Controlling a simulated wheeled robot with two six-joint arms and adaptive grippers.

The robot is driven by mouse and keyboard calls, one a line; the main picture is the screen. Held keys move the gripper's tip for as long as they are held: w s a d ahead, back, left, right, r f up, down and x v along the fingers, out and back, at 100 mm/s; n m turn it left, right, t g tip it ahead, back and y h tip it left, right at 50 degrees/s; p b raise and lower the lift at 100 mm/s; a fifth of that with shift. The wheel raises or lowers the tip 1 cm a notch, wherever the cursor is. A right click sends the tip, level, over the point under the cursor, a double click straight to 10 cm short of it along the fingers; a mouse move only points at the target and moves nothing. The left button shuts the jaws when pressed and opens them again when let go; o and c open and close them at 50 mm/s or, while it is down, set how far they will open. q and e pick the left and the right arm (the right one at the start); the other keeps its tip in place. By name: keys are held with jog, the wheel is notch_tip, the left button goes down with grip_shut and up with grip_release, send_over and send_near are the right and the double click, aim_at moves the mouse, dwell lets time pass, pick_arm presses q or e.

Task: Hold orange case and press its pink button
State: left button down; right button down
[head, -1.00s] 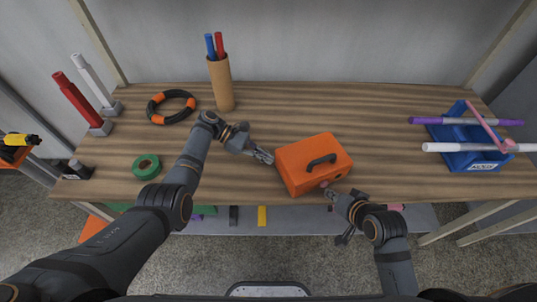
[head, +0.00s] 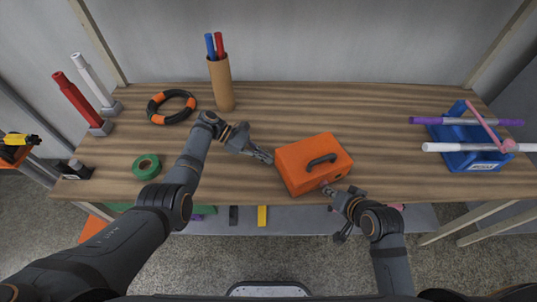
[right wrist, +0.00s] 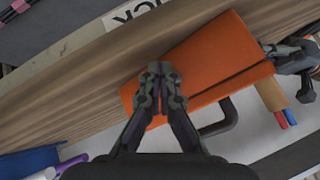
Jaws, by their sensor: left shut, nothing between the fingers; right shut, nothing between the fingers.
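The orange case (head: 305,154) with a dark handle (head: 321,161) sits near the table's front edge. It also shows in the right wrist view (right wrist: 215,55). My left gripper (head: 269,158) is shut and empty, its tips at the case's left side; contact is hard to tell. It also shows at the right of the right wrist view (right wrist: 292,55). My right gripper (head: 326,189) is shut and empty, its tips at the case's front face. In the right wrist view its closed tips (right wrist: 161,72) lie over the orange face. The pink button is hidden behind these fingertips.
A green tape roll (head: 146,166), an orange-black ring (head: 171,106) and a cardboard tube with pens (head: 221,84) are on the left half of the table. A blue holder with pens (head: 467,140) stands at the right. The table behind the case is clear.

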jog(key=shift+w+a, duration=0.2)
jog(key=shift+w, duration=0.25)
dwell(0.6)
jog(key=shift+s+d, duration=0.4)
jog(key=shift+s, duration=0.45)
jog(key=s, duration=0.1)
jog(key=s+d, duration=0.1)
jog(key=s, duration=0.1)
jog(key=s+d, duration=0.1)
jog(key=s, duration=0.1)
jog(key=shift+s+d, duration=0.15)
jog(key=shift+s, duration=0.1)
pick_arm(q)
jog(key=c, duration=2)
grip_release()
jog(key=shift+c, duration=0.2)
